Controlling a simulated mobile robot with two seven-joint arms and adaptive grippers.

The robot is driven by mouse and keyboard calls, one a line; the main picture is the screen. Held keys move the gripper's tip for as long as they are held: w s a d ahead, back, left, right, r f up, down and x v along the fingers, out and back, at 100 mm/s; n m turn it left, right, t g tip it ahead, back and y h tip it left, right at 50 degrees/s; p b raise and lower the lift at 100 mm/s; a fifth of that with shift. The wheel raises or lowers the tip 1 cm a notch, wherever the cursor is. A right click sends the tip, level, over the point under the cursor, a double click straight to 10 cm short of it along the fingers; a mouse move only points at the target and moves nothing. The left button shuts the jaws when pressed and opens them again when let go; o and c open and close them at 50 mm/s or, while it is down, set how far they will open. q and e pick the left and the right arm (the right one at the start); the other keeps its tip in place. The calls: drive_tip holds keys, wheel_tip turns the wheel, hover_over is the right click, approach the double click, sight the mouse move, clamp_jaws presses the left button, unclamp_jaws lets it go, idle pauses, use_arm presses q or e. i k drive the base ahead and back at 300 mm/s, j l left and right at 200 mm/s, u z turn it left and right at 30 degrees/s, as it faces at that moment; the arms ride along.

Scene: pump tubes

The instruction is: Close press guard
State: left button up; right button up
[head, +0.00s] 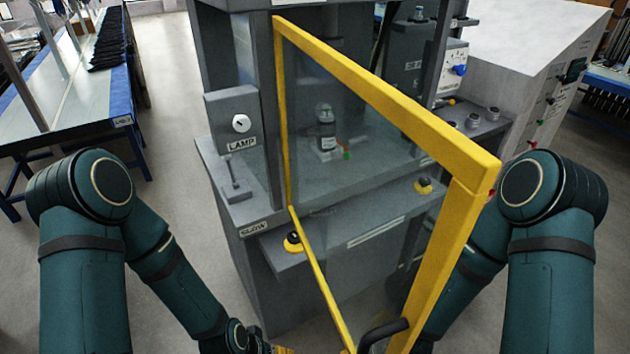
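The press guard (455,215) is a yellow frame with a clear pane. It stands swung open from the left side of the press (240,180), its free edge reaching toward me at the right. A black handle (385,332) sits low on the free edge at the bottom of the head view. My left arm comes down to the bottom edge, left of the handle, and its gripper is cut off there. My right arm passes behind the guard's free edge, and its gripper is out of sight. Inside the press, a small dark bottle-like part (326,128) stands on the bed.
Two yellow-based buttons (292,243) (423,186) sit on the press front. A grey box labelled LAMP (235,120) with a knob is at its left. A white control cabinet (535,60) stands at the right, a blue-edged bench (75,110) at the left. Open floor lies left of the press.

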sight(474, 171)
drive_tip(key=k+l, duration=0.2)
drive_tip(key=k+j+u, duration=0.1)
drive_tip(key=k+j, duration=0.25)
drive_tip(key=k+j+u, duration=0.1)
drive_tip(key=j, duration=0.6)
drive_tip(key=i+j, duration=0.1)
drive_tip(key=j, duration=0.2)
drive_tip(key=i+j, duration=0.1)
drive_tip(key=j, duration=0.15)
drive_tip(key=u, duration=0.05)
